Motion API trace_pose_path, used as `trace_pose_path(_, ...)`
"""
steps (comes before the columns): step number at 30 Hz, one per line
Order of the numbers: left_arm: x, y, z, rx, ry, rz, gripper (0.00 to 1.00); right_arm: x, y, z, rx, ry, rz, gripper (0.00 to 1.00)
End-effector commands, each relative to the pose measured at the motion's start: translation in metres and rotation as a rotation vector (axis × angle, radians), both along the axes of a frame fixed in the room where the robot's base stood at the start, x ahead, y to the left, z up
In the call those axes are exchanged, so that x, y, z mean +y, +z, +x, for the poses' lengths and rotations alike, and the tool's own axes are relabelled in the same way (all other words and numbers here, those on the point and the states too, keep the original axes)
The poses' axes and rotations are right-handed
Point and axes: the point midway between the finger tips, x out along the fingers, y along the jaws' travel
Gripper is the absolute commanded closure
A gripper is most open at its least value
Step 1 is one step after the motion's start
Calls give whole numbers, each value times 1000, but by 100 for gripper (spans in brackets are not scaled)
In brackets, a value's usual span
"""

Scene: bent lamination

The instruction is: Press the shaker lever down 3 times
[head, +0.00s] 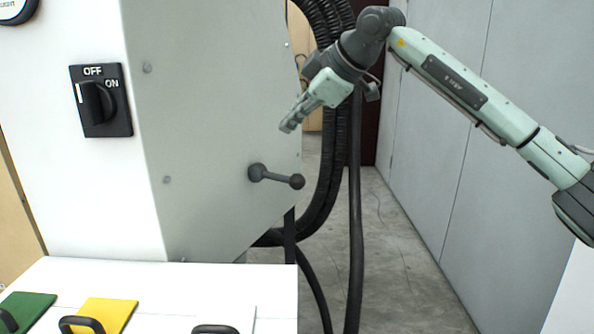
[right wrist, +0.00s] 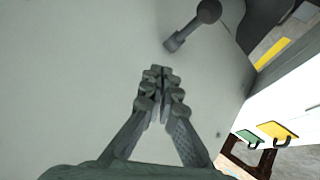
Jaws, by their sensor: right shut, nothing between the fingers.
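The shaker lever (head: 276,176) is a dark grey arm with a ball knob, on the grey side panel of the white machine. In the head view it points right and slightly down from its round pivot. My right gripper (head: 287,126) is shut and empty, above the lever and apart from it. In the right wrist view the shut fingertips (right wrist: 160,72) point toward the lever (right wrist: 192,26), with a gap between them. My left gripper is in neither view.
A black OFF/ON switch (head: 100,100) is on the machine's white front. Thick black hoses (head: 335,150) hang behind the panel. A white table (head: 170,285) below holds a green plate (head: 27,309) and a yellow plate (head: 107,313) with black handles. Floor shows at right.

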Motion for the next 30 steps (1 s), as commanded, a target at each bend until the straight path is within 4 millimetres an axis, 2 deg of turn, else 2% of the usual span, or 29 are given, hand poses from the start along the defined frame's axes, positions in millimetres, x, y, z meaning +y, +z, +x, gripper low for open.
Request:
trace_pose_path(5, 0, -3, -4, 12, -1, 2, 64, -16, 11, 7, 2, -70, -30, 100)
trace_pose_path(17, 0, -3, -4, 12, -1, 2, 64, -16, 10, 7, 2, -73, -30, 100)
trace_pose_path(23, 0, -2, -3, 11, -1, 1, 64, -16, -7, 7, 4, -73, -30, 100)
trace_pose_path(30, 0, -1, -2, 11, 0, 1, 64, -16, -43, 7, 4, -72, -31, 100)
